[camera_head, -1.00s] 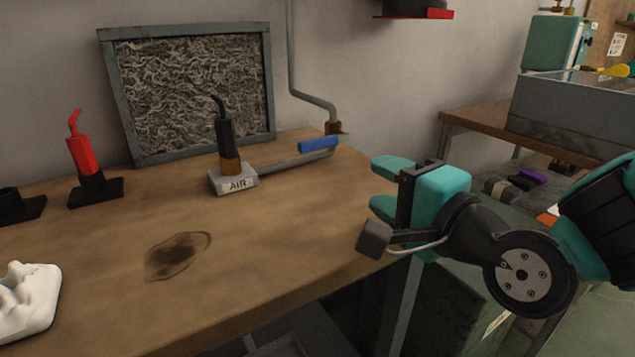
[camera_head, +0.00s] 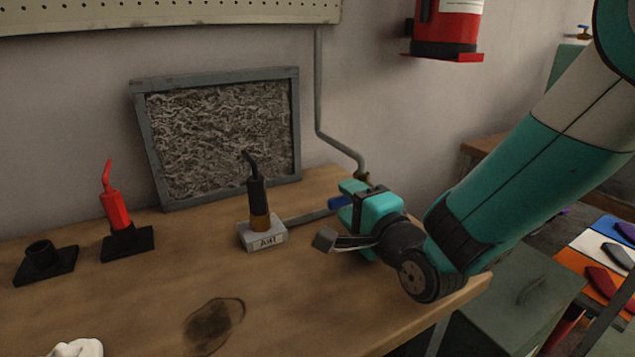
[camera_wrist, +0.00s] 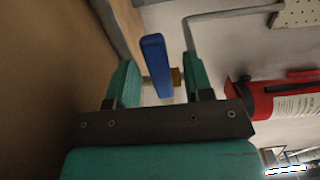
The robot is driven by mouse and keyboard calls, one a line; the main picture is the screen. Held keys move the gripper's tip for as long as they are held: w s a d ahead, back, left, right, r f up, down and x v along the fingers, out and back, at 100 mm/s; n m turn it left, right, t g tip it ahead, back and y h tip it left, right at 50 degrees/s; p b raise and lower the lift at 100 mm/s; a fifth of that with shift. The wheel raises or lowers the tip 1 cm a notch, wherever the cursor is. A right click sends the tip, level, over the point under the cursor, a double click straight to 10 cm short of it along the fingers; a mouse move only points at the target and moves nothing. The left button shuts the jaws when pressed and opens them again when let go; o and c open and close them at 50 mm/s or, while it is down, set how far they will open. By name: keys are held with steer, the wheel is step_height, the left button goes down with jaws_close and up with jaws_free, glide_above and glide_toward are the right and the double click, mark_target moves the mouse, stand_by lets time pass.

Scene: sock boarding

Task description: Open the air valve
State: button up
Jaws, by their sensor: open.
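The air valve's blue lever handle (camera_head: 337,203) is beside the back right of the bench, mostly hidden behind my gripper (camera_head: 347,200) in the head view. In the wrist view the blue handle (camera_wrist: 156,62) appears between my two teal fingers, with a gap on each side. A brass fitting (camera_wrist: 178,77) shows just right of the handle. My gripper is open and holds nothing. A grey pipe runs from the handle to the grey block labelled AIR (camera_head: 264,242), which holds a black nozzle tool (camera_head: 257,197).
A red tool (camera_head: 117,211) in a black stand and an empty black stand (camera_head: 46,262) are at the left. A framed grey panel (camera_head: 222,135) leans on the wall. A red extinguisher (camera_head: 447,25) hangs above right.

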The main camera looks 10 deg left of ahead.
steer(key=shift+w+a, duration=0.25)
steer(key=shift+w, duration=0.3)
steer(key=shift+a, duration=0.1)
